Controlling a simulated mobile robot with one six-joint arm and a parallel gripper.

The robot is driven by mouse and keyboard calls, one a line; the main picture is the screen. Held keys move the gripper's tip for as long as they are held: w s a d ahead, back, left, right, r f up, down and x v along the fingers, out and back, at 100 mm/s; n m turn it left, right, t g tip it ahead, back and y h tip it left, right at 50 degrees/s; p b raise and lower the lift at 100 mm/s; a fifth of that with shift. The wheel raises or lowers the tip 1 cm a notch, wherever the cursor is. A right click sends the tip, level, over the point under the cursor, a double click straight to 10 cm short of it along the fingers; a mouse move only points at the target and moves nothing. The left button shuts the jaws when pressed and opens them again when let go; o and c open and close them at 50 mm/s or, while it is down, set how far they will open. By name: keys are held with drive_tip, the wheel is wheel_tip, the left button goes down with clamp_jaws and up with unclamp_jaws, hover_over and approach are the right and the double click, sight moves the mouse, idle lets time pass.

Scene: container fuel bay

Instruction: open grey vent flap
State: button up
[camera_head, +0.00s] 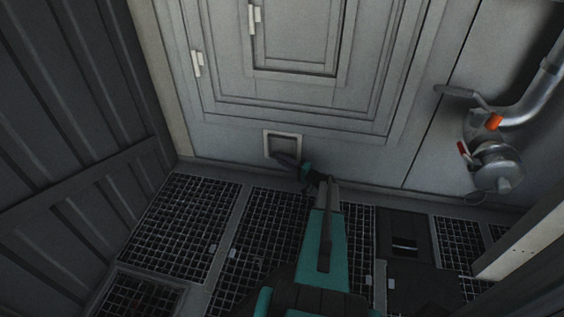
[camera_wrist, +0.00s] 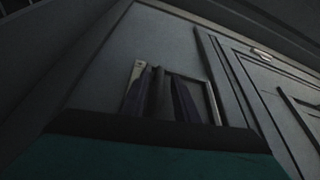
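A small square grey vent flap (camera_head: 283,146) with a lighter frame sits low on the grey wall, just above the floor gratings. My gripper (camera_head: 284,159) is at its lower edge and hides part of it. In the wrist view the flap's frame (camera_wrist: 211,92) shows behind and to the right of my gripper (camera_wrist: 161,82). Its dark fingers overlap the opening in that view. I cannot tell whether they touch the flap, are apart, or are shut on something. The flap's own position inside the frame is too dark to make out.
A large panelled door (camera_head: 315,105) with pale hinges fills the wall above. A pipe with a valve (camera_head: 497,165) and red and orange handles is at the right. A dark ribbed wall (camera_head: 70,130) closes the left. Metal gratings (camera_head: 180,228) cover the floor.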

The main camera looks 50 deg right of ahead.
clamp_jaws()
drive_tip(key=shift+a, duration=0.15)
drive_tip(key=shift+s, duration=0.1)
